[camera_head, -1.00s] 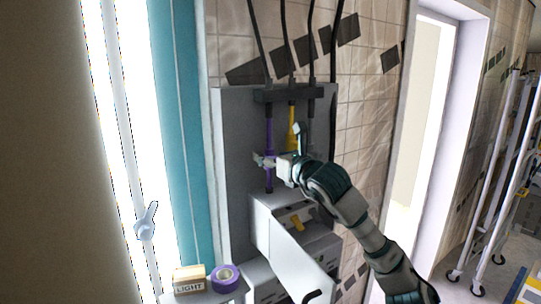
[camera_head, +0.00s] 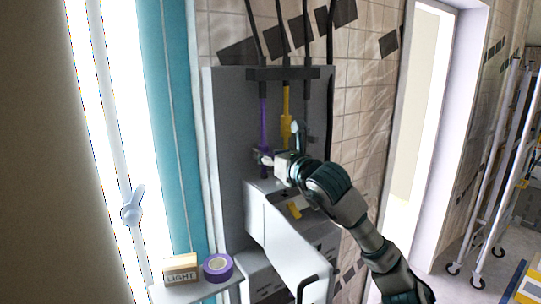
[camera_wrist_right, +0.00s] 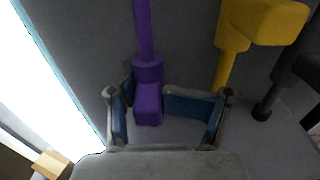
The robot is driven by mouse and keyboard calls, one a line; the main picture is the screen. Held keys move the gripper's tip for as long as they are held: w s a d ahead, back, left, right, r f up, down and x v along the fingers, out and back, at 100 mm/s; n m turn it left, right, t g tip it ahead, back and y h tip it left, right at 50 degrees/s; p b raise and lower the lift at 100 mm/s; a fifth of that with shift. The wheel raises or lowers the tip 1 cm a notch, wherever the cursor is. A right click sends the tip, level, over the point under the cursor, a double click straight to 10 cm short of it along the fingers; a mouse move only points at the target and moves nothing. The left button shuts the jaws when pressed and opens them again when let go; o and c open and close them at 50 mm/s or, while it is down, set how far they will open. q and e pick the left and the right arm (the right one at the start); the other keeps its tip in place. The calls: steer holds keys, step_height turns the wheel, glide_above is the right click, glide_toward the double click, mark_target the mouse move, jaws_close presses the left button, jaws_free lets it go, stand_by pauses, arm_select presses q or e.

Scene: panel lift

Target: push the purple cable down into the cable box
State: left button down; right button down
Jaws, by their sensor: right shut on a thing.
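The purple cable (camera_head: 263,120) hangs upright on the left of the grey wall panel, its thicker lower part by my right gripper (camera_head: 265,158). That gripper is shut on the purple cable, just above the grey cable box (camera_head: 256,200). In the right wrist view the thick purple connector (camera_wrist_right: 148,98) sits between the blue-padded fingers. The cable's lowest end is close to the box top; whether it is inside is hard to tell. My left gripper is out of view.
An open box door (camera_head: 290,245) juts toward me below. A ledge holds a LIGHT box (camera_head: 180,270) and a purple tape roll (camera_head: 218,267).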

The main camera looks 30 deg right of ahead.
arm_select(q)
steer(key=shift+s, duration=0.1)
arm_select(e)
steer(key=shift+w+a+f, duration=0.1)
steer(key=shift+a+f, duration=0.3)
steer(key=shift+f, duration=0.05)
steer(key=c, duration=1)
jaws_free()
steer(key=shift+s+a+r, duration=0.1)
steer(key=shift+s+r, duration=0.05)
steer(key=shift+s, duration=0.05)
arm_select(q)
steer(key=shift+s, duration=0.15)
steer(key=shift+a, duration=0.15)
arm_select(e)
steer(key=shift+w, duration=0.15)
